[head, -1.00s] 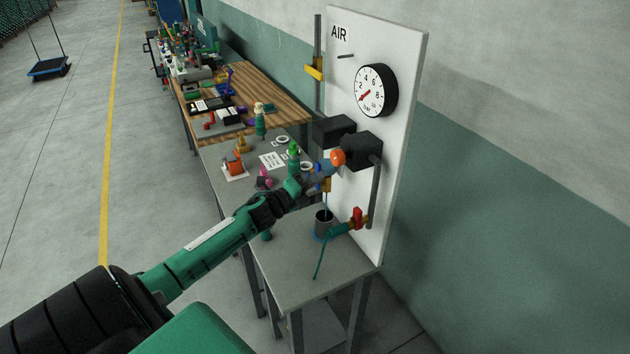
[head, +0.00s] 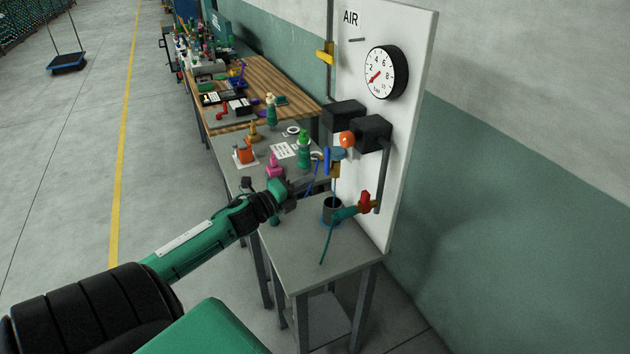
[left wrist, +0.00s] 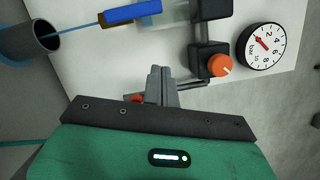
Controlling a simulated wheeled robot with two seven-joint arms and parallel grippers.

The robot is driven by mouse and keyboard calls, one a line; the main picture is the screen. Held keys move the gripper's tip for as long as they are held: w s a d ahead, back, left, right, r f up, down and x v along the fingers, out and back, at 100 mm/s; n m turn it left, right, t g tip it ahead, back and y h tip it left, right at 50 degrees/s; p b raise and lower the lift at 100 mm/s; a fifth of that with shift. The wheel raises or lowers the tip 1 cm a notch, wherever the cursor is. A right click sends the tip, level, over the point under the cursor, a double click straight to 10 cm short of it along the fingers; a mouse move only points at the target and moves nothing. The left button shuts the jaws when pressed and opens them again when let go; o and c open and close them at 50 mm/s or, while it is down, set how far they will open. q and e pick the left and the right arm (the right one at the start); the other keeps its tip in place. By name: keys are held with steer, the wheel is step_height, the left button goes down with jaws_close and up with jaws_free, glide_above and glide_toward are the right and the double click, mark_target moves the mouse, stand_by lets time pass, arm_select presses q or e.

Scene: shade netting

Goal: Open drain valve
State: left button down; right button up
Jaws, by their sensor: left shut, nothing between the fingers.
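A small brass valve (head: 335,171) with a blue lever (head: 327,160) hangs under the clear blue-tinted bowl (head: 337,153) on the white panel. The blue lever (left wrist: 133,12) also shows at the top of the left wrist view, lying along the brass body (left wrist: 114,22). A thin blue tube (left wrist: 80,29) runs from it to the dark cup (head: 332,209). My left gripper (head: 303,184) is shut and empty, apart from the lever and left of it in the head view. Its fingertips (left wrist: 160,72) point toward the panel. My right gripper is not in view.
The panel (head: 408,95) carries a gauge (head: 386,72), an orange knob (head: 347,140) and a red-handled valve (head: 364,202) low on a pipe. The table's front part is clear.

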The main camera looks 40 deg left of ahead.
arm_select(q)
steer(key=shift+s+r, duration=0.1)
steer(key=shift+s, duration=0.65)
